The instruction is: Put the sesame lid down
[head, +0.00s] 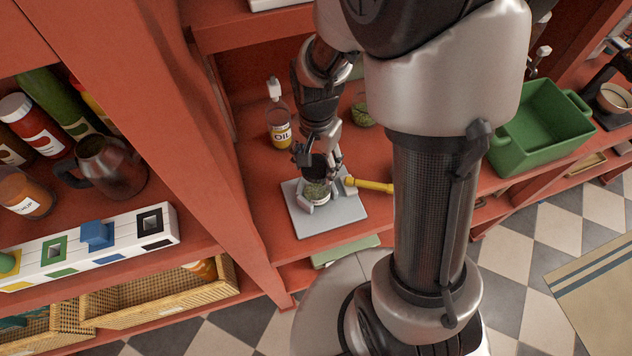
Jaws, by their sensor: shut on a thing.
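My gripper (318,160) points down over the grey board (340,219) on the red shelf. It is shut on a dark round piece, which looks like the sesame lid (316,170). The lid is just above an open-looking jar (317,193) with greenish-brown contents and a pale label. The jar stands on the board between light grey blocks. I cannot tell whether the lid touches the jar rim. The fingers hide part of the lid, and no lettering on the jar can be read.
A yellow-handled tool (370,185) lies right of the jar. A green crate (540,128) is further right. A red upright panel (215,165) bounds the left side. The board's front is bare.

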